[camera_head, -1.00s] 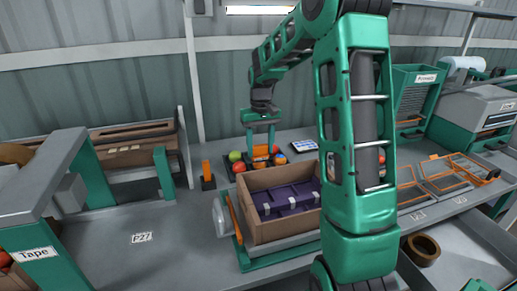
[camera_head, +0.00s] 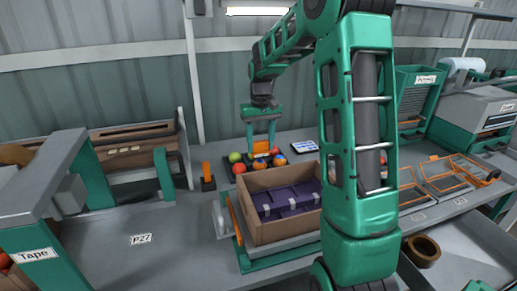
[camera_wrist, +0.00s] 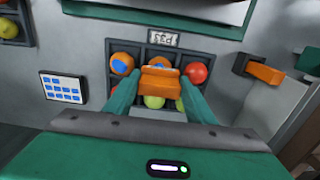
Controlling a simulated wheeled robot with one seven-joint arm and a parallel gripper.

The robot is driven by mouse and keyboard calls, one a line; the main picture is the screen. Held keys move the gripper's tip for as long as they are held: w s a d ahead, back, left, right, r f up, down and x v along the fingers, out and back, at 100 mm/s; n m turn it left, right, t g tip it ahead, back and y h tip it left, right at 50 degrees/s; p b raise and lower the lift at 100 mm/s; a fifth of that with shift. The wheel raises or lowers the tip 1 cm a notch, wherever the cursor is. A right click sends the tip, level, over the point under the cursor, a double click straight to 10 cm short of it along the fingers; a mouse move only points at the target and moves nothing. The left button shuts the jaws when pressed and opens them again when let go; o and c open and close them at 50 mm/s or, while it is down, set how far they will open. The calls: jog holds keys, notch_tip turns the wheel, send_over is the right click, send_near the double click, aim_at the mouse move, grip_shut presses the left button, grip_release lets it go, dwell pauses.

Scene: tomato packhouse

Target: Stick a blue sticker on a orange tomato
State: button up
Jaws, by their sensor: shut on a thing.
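My gripper (camera_wrist: 152,95) is shut on an orange block-shaped tool (camera_wrist: 158,80), held above a dark tray (camera_wrist: 177,52) of tomatoes. It also shows in the head view (camera_head: 261,140). An orange tomato (camera_wrist: 122,63) with a blue patch on top sits in the tray's left compartment. Another orange, blue-topped round shape (camera_wrist: 158,62) shows just behind the tool, which partly covers it. A red tomato (camera_wrist: 197,73) is on the right and a yellow-green tomato (camera_wrist: 153,102) lies below the tool. A sheet of blue stickers (camera_wrist: 63,88) lies left of the tray.
An orange tool on a dark stand (camera_wrist: 262,70) stands right of the tray. An open cardboard box (camera_head: 284,231) with a purple crate inside stands in front of the tray. Wire-framed orange racks (camera_head: 450,175) lie to the right. The bench at left (camera_head: 150,215) is mostly clear.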

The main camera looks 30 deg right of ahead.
jog(key=shift+r, duration=2.4)
